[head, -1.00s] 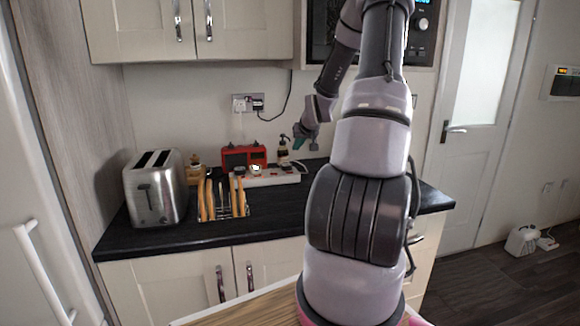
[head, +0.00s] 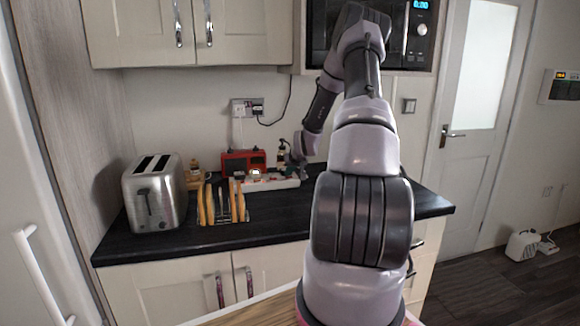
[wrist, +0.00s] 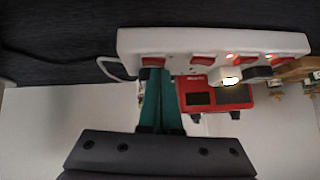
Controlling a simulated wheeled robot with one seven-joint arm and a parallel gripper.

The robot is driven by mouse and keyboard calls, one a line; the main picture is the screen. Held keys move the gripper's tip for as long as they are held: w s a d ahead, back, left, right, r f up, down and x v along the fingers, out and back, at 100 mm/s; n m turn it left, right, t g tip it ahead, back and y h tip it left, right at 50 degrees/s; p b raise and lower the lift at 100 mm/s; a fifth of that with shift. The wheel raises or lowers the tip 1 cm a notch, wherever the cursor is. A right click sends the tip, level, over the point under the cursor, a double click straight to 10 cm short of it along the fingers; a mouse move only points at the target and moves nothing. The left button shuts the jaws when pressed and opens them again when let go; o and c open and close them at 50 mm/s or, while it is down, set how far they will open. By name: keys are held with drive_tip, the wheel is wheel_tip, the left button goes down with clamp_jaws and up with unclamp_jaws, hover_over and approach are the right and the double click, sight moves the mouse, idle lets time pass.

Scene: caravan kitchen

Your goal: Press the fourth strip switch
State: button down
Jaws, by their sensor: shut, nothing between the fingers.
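A white power strip (head: 284,184) lies on the dark worktop; it also shows across the top of the wrist view (wrist: 215,42), where it appears upside down. It bears a row of red rocker switches, and small lights glow near some of them. A white plug (wrist: 228,76) and a dark plug (wrist: 258,72) sit in it. My gripper (head: 291,170) is at the strip's right end in the head view. Its teal fingers (wrist: 155,78) are shut and empty, with tips close to the leftmost red switch (wrist: 153,61) in the wrist view. I cannot tell whether they touch it.
A toast rack (head: 222,204) is in front, and a steel toaster (head: 155,194) is at left. The worktop (head: 270,222) in front is clear.

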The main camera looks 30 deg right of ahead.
drive_tip(key=shift+f, duration=0.1)
drive_tip(key=shift+a+f, duration=0.15)
drive_tip(key=shift+f, duration=0.1)
idle(0.4)
drive_tip(key=shift+s+d, duration=0.25)
drive_tip(key=shift+d, duration=0.6)
